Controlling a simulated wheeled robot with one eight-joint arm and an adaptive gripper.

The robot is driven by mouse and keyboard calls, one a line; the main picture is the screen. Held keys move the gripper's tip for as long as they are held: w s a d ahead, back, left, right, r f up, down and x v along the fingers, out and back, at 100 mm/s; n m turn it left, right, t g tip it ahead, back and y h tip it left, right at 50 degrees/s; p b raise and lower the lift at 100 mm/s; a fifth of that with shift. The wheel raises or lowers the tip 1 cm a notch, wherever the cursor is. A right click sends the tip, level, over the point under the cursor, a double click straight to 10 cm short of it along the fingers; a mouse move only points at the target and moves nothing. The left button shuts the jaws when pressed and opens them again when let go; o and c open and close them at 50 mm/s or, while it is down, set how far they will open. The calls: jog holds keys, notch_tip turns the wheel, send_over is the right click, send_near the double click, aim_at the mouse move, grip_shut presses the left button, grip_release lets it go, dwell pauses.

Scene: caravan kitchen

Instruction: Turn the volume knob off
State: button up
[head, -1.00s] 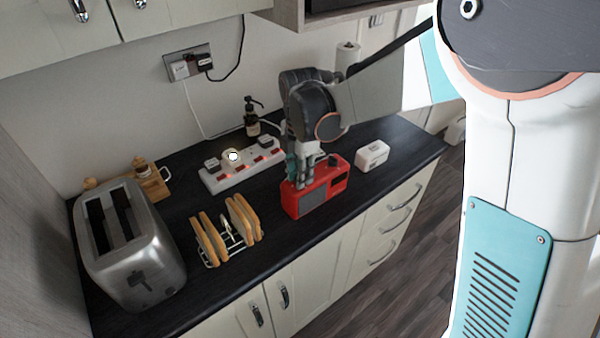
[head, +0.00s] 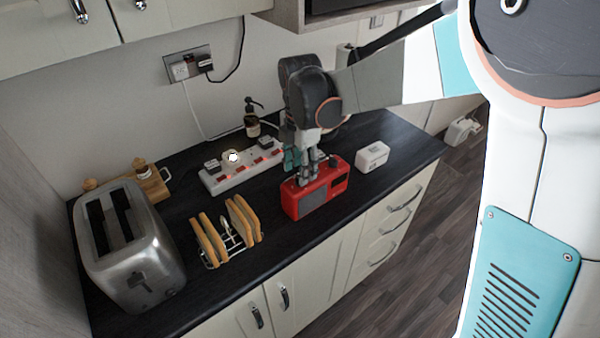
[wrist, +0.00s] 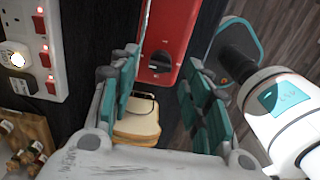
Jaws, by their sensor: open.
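The red radio (head: 338,188) stands near the counter's front edge, with a grey speaker grille on its front. A dark knob (head: 335,161) shows on its top toward the right end. My gripper (head: 308,178) points down over the left part of the radio's top, its fingers hiding part of it. In the wrist view, the red radio (wrist: 168,20) lies beyond my open gripper (wrist: 163,88). A dark rounded part (wrist: 159,65) on the radio shows between the fingers; I cannot tell whether it is the volume knob or whether the fingers touch it.
A white power strip (head: 240,173) lies behind and left of the radio. A toast rack (head: 228,245) with bread and a steel toaster (head: 135,250) stand to the left. A white box (head: 372,156) is close on the right, and a dark bottle (head: 252,125) stands behind.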

notch_tip(320, 180, up, 9)
dwell(0.3)
